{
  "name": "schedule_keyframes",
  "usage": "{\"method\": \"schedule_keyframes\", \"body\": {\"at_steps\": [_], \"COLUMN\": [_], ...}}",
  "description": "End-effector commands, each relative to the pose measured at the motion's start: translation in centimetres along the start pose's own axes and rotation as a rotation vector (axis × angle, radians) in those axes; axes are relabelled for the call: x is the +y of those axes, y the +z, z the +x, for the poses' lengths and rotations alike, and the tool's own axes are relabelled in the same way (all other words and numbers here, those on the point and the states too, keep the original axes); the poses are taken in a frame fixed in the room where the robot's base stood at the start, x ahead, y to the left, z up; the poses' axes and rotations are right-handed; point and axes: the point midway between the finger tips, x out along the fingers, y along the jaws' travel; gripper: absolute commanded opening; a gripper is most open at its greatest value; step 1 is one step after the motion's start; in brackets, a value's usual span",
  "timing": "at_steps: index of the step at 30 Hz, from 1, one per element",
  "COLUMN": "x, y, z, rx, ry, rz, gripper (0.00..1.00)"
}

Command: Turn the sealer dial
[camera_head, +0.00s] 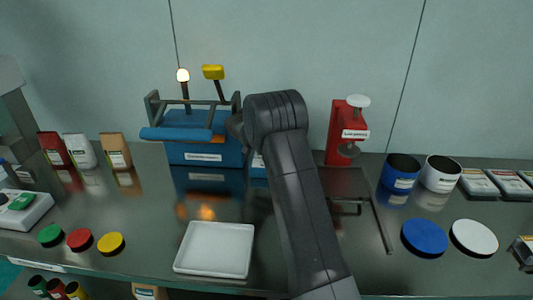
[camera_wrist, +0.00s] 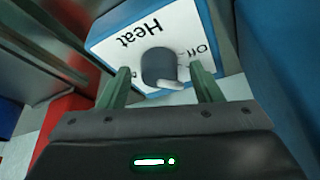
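The sealer dial (camera_wrist: 158,68) is a dark grey knob with a pale pointer. It sits on a white panel (camera_wrist: 125,45) on a blue body, with the words "Heat" and "Off" upside down in the wrist view. The pointer is towards the lower right, on the "Off" side. My gripper (camera_wrist: 160,72) is open, its two green fingers on either side of the dial with visible gaps. I cannot tell how deep the fingertips reach. In the head view my arm hides the dial and most of the sealer; only a blue edge with a white label (camera_head: 258,161) shows.

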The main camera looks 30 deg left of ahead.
Motion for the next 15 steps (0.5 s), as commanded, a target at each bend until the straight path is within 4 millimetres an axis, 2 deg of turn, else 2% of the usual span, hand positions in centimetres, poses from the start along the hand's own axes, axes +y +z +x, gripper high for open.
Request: {"method": "schedule_keyframes", "body": {"at_steps": [4,8,15], "x": [0.0,-0.1,-0.1], "y": [0.0,0.0,0.0], "z": [-0.2,-1.5,-6.5], "rx": [0.0,0.002,0.003], "ry": [0.0,-0.002,-0.004], "rz": [0.0,0.0,0.001], "gripper": [0.59,0.59,0.59]}}
